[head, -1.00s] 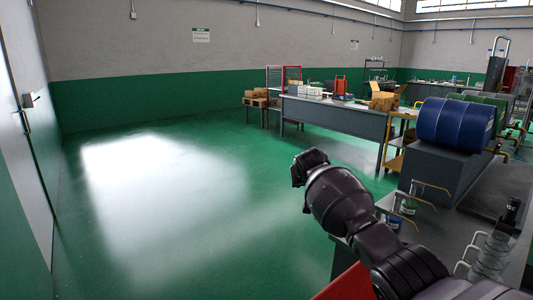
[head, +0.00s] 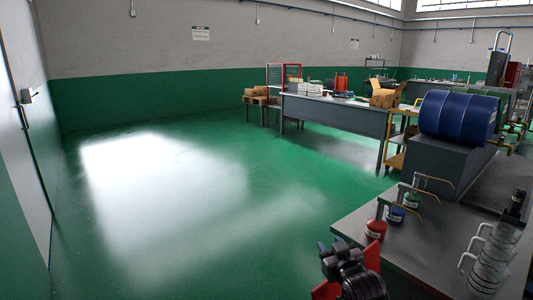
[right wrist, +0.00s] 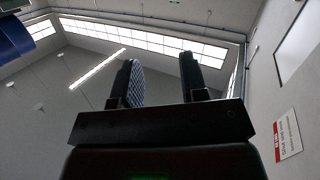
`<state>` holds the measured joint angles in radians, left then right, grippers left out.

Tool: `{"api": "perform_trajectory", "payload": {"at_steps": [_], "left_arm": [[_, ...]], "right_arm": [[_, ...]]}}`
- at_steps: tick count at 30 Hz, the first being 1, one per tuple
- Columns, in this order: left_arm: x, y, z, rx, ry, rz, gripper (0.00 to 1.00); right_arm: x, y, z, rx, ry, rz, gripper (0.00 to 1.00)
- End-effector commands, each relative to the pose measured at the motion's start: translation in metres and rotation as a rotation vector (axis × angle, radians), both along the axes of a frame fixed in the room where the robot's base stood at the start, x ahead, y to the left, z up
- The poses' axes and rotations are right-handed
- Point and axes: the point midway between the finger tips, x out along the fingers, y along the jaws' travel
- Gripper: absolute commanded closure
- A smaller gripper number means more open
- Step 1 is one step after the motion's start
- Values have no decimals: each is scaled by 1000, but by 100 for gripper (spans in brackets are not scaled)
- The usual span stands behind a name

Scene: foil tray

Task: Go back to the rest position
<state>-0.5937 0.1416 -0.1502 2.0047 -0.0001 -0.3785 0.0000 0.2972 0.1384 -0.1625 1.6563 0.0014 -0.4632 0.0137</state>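My right gripper (head: 333,250) shows at the bottom of the head view, dark and seen small, just left of the near grey workbench (head: 420,236). In the right wrist view its two black fingers (right wrist: 159,82) stand apart with nothing between them. They point up toward the ceiling and its windows. My left gripper is in neither view now. No foil tray shows.
Cans (head: 376,229) with bent handles stand on the bench's left edge, with clear glass mugs (head: 490,255) at right. A blue drum (head: 457,117) lies on a grey block behind. A red panel shows beside my arm. The green floor (head: 170,210) at left is clear.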

Motion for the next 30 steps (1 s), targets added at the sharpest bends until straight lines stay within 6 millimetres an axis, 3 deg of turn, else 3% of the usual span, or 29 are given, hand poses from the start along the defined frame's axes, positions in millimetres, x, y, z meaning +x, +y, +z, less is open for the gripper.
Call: {"api": "perform_trajectory", "payload": {"at_steps": [1,14,30], "left_arm": [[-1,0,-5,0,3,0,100],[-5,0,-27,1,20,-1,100],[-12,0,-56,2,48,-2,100]], "right_arm": [[-16,-6,-15,6,-1,-6,60],[-141,-51,-98,41,57,-71,60],[-319,-99,-238,30,390,-194,60]]}}
